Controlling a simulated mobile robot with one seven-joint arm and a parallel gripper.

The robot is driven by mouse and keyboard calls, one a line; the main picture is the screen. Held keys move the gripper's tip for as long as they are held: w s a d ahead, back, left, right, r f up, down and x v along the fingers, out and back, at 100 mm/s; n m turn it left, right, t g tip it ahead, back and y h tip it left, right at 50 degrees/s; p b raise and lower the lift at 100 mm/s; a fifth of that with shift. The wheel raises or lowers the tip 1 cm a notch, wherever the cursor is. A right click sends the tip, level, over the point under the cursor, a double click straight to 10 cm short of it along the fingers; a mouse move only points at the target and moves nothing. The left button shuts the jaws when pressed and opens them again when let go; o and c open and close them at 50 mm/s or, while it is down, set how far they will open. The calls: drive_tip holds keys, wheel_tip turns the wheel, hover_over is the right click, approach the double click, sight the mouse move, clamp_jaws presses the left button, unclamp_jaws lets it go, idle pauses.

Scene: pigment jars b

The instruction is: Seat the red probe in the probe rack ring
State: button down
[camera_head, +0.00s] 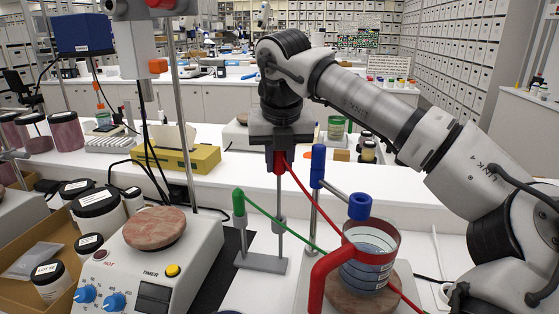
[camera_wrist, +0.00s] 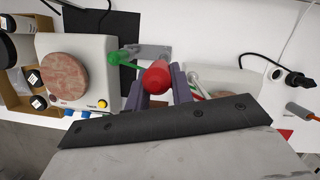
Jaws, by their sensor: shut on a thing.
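My gripper (camera_head: 279,158) is shut on the red probe (camera_head: 279,165), a red handle held upright above the rack. In the wrist view the probe's round red top (camera_wrist: 158,75) shows between the jaws. A thin grey shaft runs down below it to the probe rack's small grey collar (camera_head: 281,223); whether the tip is inside that ring or only lined up with it, I cannot tell. The rack's grey base (camera_head: 262,264) lies on the white bench; it also shows in the wrist view (camera_wrist: 153,50). A green probe (camera_head: 239,203) stands upright at the rack's left side.
A hotplate (camera_head: 155,258) and box of jars stand left; a yellow box (camera_head: 178,158) is behind.

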drive_tip(key=shift+r+p, duration=0.9)
drive_tip(key=shift+r, duration=0.5)
drive_tip(key=shift+f+b, duration=2.05)
drive_tip(key=shift+f, duration=0.6)
drive_tip(key=c, duration=1.1)
unclamp_jaws()
drive_tip(key=shift+c, duration=0.2)
drive_tip(key=shift+r, duration=0.1)
drive_tip(key=v, duration=1.3)
drive_tip(key=shift+r, duration=0.4)
drive_tip(key=shift+s+f, duration=0.1)
drive_tip(key=shift+s, duration=0.1)
